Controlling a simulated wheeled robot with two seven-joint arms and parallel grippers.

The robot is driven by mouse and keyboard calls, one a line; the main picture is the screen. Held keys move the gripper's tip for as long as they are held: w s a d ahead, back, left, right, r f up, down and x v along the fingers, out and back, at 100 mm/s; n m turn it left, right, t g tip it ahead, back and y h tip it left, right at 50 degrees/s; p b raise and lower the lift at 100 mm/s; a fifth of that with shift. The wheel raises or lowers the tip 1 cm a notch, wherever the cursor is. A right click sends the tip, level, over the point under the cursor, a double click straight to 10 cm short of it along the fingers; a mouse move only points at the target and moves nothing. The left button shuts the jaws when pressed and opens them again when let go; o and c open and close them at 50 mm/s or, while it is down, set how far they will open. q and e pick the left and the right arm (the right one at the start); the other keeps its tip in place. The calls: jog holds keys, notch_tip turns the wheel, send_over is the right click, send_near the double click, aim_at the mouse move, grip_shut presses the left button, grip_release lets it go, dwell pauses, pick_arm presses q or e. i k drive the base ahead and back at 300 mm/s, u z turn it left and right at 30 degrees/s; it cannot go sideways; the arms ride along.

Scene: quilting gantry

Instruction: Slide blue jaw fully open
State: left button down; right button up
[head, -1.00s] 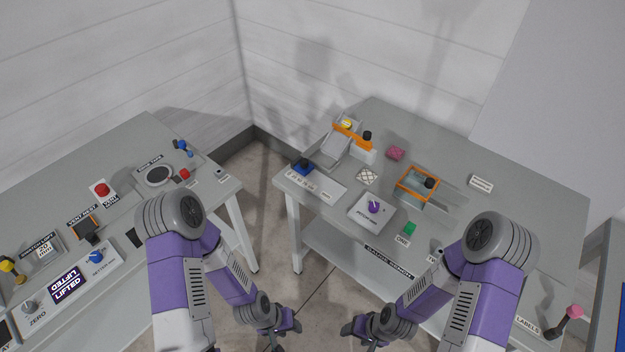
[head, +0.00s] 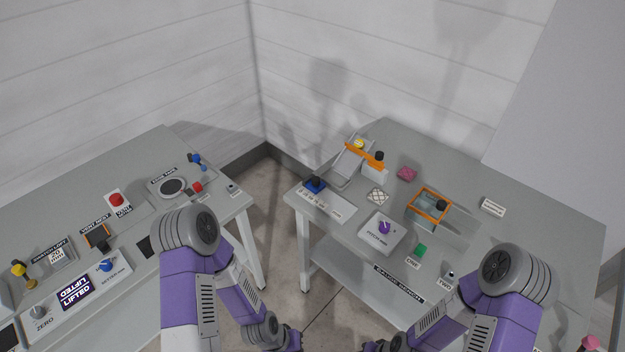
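A blue block with a black knob (head: 314,185), which looks like the blue jaw, sits at the left end of a pale marked plate (head: 338,206) on the right bench, near its left corner. My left gripper (head: 292,342) is low at the bottom edge, in front of the gap between the benches and well apart from the block. My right gripper (head: 374,347) is also at the bottom edge, partly cut off. Whether either is open or shut cannot be made out. Neither is near the block.
The right bench (head: 540,240) also holds an orange-framed box (head: 430,204), a purple-knob box (head: 382,232), a tilted tray with an orange bar (head: 365,155) and a pink block (head: 407,174). The left bench (head: 140,150) carries buttons and knobs. Floor shows between the benches.

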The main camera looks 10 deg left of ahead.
aim_at(315, 186)
jog(key=z, duration=0.55)
jog(key=k, duration=1.25)
jog(key=u, duration=0.4)
jog(key=i, duration=0.9)
jog(key=u, duration=0.55)
jog(key=i, duration=0.65)
jog(key=z, duration=0.3)
